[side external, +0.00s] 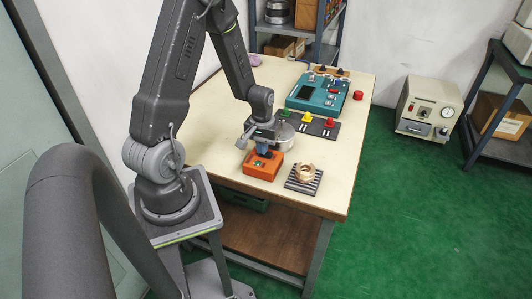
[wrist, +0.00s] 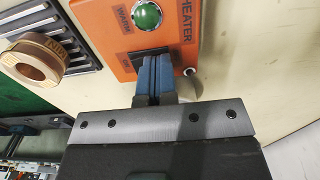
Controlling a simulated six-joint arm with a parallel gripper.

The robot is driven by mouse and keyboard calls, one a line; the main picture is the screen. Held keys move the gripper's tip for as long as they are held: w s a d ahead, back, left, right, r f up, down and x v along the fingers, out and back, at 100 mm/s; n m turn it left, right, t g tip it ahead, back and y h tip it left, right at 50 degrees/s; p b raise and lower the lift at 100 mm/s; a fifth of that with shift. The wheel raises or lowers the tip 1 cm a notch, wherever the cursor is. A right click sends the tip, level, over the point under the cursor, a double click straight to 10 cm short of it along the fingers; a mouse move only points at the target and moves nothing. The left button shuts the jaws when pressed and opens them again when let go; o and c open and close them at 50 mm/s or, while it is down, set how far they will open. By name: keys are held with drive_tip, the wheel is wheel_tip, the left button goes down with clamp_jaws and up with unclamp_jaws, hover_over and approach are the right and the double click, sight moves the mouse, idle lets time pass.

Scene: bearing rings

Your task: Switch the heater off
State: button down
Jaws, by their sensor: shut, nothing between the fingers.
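The heater (side external: 261,167) is an orange box on the table near its front edge. In the wrist view the heater (wrist: 118,26) shows the words HEATER and WARM beside a round green lamp or button (wrist: 146,15). My gripper (side external: 268,150) is over the heater's top, pointing down. In the wrist view my gripper's blue fingers (wrist: 154,68) are closed together, with nothing between them. Their tips are at a dark part of the heater's face, by a small partly covered label. The fingers hide that part, so I cannot tell the switch position or whether they touch it.
A bronze ring (side external: 305,172) sits on a striped grey block (side external: 291,186) right of the heater. Behind are a dark strip (side external: 325,130) with green, yellow and red pieces, and a teal panel (side external: 300,99). The table's front right (side external: 335,200) is bare.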

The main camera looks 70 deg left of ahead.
drive_tip(key=shift+r, duration=3.5)
drive_tip(key=shift+r, duration=0.1)
drive_tip(key=s+d+r+m+t, duration=0.2)
drive_tip(key=s+d+r+m, duration=0.2)
drive_tip(key=d+r, duration=0.6)
drive_tip(key=s+d+r+m+t, duration=0.3)
drive_tip(key=s+d+r+m, duration=0.1)
drive_tip(key=d+r, duration=0.6)
drive_tip(key=shift+d+m+t, duration=0.3)
drive_tip(key=shift+m, duration=0.2)
